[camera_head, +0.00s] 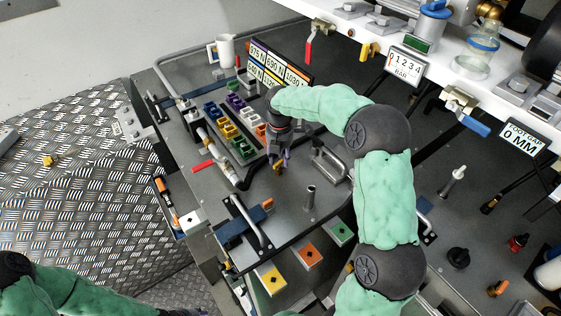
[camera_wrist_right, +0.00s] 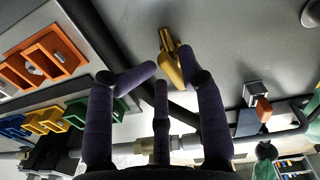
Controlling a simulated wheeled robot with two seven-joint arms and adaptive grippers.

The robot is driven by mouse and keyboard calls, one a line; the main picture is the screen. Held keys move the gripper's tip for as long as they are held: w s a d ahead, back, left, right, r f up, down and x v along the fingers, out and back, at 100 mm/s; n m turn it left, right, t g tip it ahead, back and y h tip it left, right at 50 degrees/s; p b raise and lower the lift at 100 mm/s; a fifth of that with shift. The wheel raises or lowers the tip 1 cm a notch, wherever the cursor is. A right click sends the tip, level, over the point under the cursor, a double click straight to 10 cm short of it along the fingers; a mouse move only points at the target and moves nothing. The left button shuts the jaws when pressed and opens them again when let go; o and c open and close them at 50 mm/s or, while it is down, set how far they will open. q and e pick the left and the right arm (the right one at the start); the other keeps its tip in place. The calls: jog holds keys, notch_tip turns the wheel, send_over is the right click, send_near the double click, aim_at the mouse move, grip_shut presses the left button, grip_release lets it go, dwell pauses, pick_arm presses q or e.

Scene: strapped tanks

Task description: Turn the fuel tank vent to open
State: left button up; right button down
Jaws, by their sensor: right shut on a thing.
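A small yellow lever (camera_head: 279,167) sits low on the grey panel, just below my right gripper (camera_head: 277,154). It also shows in the right wrist view (camera_wrist_right: 173,62), tilted, at the fingertips of my right gripper (camera_wrist_right: 172,78). The purple fingers are closed in around the lever and shut on it. No label for the fuel tank vent is readable beside it, and my fingers hide part of its base. Only green links of my left arm show at the lower left of the head view; the left gripper is out of view.
Coloured sockets (camera_head: 232,122) and a number board (camera_head: 279,65) stand left of and behind the gripper. A metal handle (camera_head: 329,160) and a grey post (camera_head: 310,198) stand close to the right. Blue-handled valve (camera_head: 475,126) is far right.

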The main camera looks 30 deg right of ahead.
jog(key=shift+s+a+f+g, duration=0.15)
jog(key=shift+s+a+f, duration=0.15)
jog(key=shift+a+f, duration=0.15)
jog(key=shift+s+a+f+g, duration=0.15)
jog(key=shift+s+a+f, duration=0.15)
jog(key=shift+f, duration=0.25)
jog(key=shift+w+a+r+n+p, duration=0.15)
jog(key=shift+n+p, duration=0.45)
jog(key=shift+n, duration=0.3)
jog(key=c, duration=1.2)
grip_release()
jog(key=shift+a, duration=0.3)
jog(key=shift+w+d+r, duration=0.1)
jog(key=shift+d+r, duration=0.1)
jog(key=shift+d, duration=0.2)
jog(key=shift+r, duration=0.1)
jog(key=shift+w+d+r+p, duration=0.1)
jog(key=shift+r+p, duration=2.85)
jog(key=shift+r, duration=1.1)
jog(key=o, duration=0.5)
